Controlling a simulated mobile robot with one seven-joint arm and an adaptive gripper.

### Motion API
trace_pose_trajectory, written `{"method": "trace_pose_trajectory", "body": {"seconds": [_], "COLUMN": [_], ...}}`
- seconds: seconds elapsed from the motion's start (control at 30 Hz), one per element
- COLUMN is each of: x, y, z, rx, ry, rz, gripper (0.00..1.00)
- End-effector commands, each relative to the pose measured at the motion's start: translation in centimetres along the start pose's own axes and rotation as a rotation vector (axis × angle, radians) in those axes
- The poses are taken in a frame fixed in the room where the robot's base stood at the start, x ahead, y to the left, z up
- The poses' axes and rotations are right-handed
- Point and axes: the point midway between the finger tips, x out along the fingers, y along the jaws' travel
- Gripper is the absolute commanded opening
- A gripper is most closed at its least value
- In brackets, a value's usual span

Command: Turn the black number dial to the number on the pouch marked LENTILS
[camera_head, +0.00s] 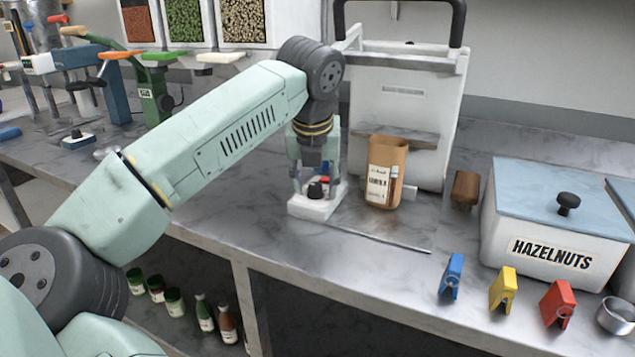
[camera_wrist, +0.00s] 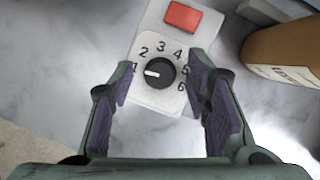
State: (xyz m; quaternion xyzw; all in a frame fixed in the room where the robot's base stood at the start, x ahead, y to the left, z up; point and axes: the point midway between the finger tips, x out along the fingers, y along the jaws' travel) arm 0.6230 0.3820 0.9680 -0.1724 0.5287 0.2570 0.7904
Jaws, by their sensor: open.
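The black number dial (camera_wrist: 160,73) sits on a white plate with the numbers 1 to 6 around it. Its white mark points left, towards the 1. In the head view the dial (camera_head: 317,190) is on a small white box (camera_head: 312,207) at the bench's front. My gripper (camera_wrist: 160,82) is open, with one finger on each side of the dial; I cannot tell whether they touch it. It points down over the box in the head view (camera_head: 316,187). A brown pouch (camera_head: 394,152) stands just right of the box; its label is too small to read surely.
A red button (camera_wrist: 182,17) is on the box beyond the dial. A thin rod (camera_head: 380,239) lies in front of the pouch. A white machine (camera_head: 400,90) stands behind, and a HAZELNUTS bin (camera_head: 500,225) and coloured clips (camera_head: 503,288) are right.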

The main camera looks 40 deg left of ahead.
Motion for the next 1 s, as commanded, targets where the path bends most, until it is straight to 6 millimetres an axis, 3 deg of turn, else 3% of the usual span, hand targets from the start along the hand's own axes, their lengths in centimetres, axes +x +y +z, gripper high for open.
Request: {"method": "trace_pose_trajectory", "body": {"seconds": [0.1,0.73,1.0], "x": [-0.06,-0.06,-0.07], "y": [-0.01,-0.02,0.01], "z": [0.03,0.05,0.06], "rx": [0.0,0.0,0.013], "ry": [0.0,0.0,-0.001], "rz": [0.0,0.0,-0.006], "gripper": [0.43,0.01,0.0]}}
